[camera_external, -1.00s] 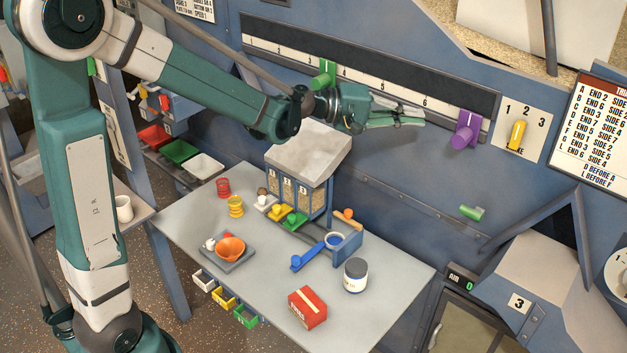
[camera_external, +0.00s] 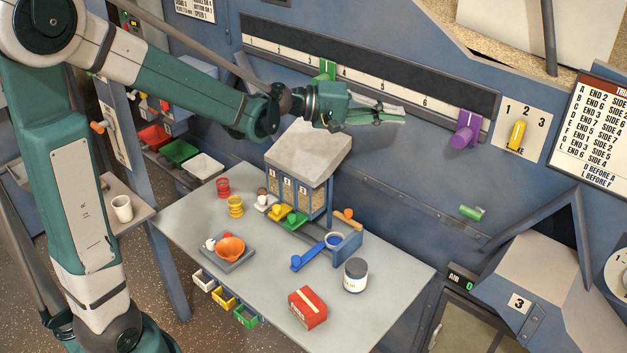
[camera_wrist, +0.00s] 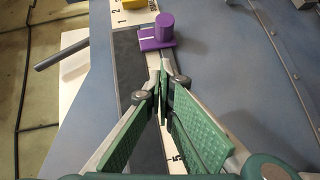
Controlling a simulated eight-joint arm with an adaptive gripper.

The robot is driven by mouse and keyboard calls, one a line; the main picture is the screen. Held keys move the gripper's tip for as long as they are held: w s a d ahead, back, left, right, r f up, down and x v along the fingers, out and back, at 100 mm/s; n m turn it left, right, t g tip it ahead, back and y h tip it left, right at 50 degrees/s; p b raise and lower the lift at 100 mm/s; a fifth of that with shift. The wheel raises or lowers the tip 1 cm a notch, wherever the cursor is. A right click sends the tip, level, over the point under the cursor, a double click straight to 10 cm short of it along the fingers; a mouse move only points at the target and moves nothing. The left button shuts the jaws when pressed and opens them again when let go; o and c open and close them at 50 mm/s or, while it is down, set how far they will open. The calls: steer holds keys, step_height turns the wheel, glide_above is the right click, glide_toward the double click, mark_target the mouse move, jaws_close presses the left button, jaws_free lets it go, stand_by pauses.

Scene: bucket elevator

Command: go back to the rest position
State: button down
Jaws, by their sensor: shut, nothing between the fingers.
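My gripper (camera_external: 392,114) is shut and empty, held in the air in front of the long numbered scale (camera_external: 390,88) on the blue wall panel. In the wrist view its green finger pads (camera_wrist: 163,100) meet at the tips. The purple slider (camera_external: 467,129) stands on the scale to the right of my gripper, apart from it. In the wrist view the purple slider (camera_wrist: 156,34) is beyond the fingertips. A green slider (camera_external: 327,70) on the scale is partly hidden behind my arm.
A yellow selector (camera_external: 516,134) is on the wall at right. The air in front of the panel is clear.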

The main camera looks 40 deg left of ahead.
steer(key=s+f+m+g+y+b, duration=0.2)
steer(key=s+f, duration=0.2)
steer(key=s, duration=0.5)
steer(key=s+f+m+g+y+b, duration=0.1)
steer(key=s+f+m+y, duration=0.3)
steer(key=s, duration=0.6)
steer(key=s+a+f+y+b, duration=0.1)
steer(key=s+a+f, duration=0.2)
steer(key=s, duration=0.3)
steer(key=s+a+f+m+g+y+b, duration=0.1)
steer(key=s+a+f+y, duration=0.1)
steer(key=s+a+f, duration=0.2)
steer(key=s+a+f+y+b, duration=0.1)
steer(key=s+a+f, duration=0.3)
steer(key=s, duration=0.5)
steer(key=shift+s+a+y, duration=0.15)
steer(key=shift+a+y, duration=0.45)
steer(key=shift+a, duration=0.2)
steer(key=shift+f+b, duration=0.15)
steer(key=shift+b, duration=0.15)
